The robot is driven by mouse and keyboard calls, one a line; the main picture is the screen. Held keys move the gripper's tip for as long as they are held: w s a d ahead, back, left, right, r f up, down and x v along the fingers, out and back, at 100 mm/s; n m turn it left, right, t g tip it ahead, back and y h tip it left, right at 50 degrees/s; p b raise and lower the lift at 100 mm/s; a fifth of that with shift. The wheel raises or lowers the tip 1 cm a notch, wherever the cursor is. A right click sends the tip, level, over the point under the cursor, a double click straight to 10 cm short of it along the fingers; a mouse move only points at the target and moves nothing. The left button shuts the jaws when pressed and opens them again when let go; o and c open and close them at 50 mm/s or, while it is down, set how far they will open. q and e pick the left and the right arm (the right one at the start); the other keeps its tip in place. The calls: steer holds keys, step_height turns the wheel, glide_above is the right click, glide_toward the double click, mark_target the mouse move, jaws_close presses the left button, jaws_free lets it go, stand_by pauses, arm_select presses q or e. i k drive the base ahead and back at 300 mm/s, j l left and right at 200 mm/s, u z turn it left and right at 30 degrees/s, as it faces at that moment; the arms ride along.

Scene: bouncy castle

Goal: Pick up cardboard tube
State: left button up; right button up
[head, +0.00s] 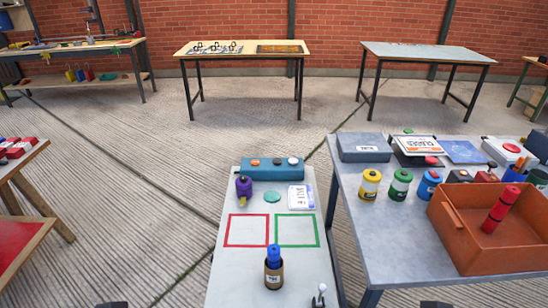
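A short brown tube (273,279) with a pale label, which looks like the cardboard tube, stands upright near the front of the narrow white table (235,285). A blue cylinder (273,256) sticks up out of its top. Only a small dark piece of my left gripper (112,305) shows at the bottom edge, left of the white table. A small dark piece of my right gripper (436,304) shows at the bottom edge, below the grey table. Both are well apart from the tube, and their fingers cannot be made out.
Red (246,230) and green (297,230) square outlines lie behind the tube. A small grey lever (320,295) stands to its right. A purple item (244,187) and a teal box (273,170) are farther back. The grey table (390,230) holds an orange bin (480,245) and several canisters.

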mark_target(273, 281)
steer(key=u, duration=0.85)
steer(key=l+u, duration=0.65)
steer(key=u, duration=0.15)
steer(key=k+l+u, duration=0.15)
steer(key=u, duration=0.25)
steer(key=k+l+u, duration=0.15)
steer(key=l+u, duration=0.25)
steer(key=k+l, duration=0.15)
